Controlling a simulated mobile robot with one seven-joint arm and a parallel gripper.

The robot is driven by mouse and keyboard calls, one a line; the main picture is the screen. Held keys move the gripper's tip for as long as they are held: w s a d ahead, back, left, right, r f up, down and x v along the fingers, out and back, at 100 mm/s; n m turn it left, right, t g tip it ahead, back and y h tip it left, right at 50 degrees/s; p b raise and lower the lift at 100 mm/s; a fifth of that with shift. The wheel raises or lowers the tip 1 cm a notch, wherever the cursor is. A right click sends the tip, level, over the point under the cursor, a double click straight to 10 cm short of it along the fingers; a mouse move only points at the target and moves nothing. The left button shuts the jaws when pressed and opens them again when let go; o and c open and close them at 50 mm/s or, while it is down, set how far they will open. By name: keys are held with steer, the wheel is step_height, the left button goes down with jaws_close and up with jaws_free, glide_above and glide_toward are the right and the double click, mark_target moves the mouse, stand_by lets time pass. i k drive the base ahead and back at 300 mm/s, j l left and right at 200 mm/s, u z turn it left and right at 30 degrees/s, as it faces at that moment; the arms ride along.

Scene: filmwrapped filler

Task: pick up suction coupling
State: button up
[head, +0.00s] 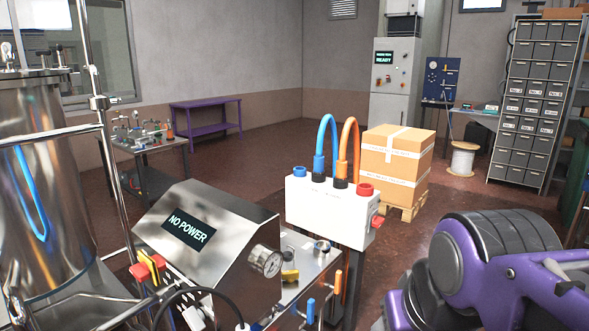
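I cannot tell for sure which part is the suction coupling. A small round metal fitting (322,247) sits on the steel bench, beside the white manifold box. A yellow-topped part (290,274) is nearer on the same bench. The white box (325,212) carries a blue hose (324,140) and an orange hose (348,150), each ending in a dark collar on its top. It also has blue and red caps. My purple and grey arm fills the lower right, apart from these things. I make out no gripper fingers there.
A steel console (205,245) reading "NO POWER" and a pressure gauge (266,261) stand left of the box. A shiny tank (40,190) is at far left. A carton (398,155) on a pallet stands behind the box. Open floor lies toward the purple table (206,104).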

mark_target(318, 160)
steer(key=i+l+u, duration=0.15)
steer(key=u, duration=0.25)
steer(key=i+l+u, duration=0.15)
steer(key=u, duration=0.2)
steer(key=i+l+u, duration=0.15)
steer(key=l, duration=0.25)
steer(key=i+l+u, duration=0.1)
steer(key=l, duration=0.3)
steer(key=i+l+u, duration=0.15)
steer(key=l, duration=0.25)
steer(key=i+l+u, duration=0.1)
steer(key=l, duration=0.35)
steer(key=i+l, duration=0.1)
steer(key=l, duration=0.3)
steer(key=i+l, duration=0.15)
steer(key=l, duration=0.25)
steer(key=i+l, duration=0.1)
steer(key=l, duration=0.35)
steer(key=i+l+u, duration=0.1)
steer(key=l, duration=0.3)
steer(key=k+l+u, duration=0.25)
steer(key=l+u, duration=0.15)
steer(key=i+l+z, duration=0.1)
steer(key=i+z, duration=0.35)
steer(key=k, duration=0.05)
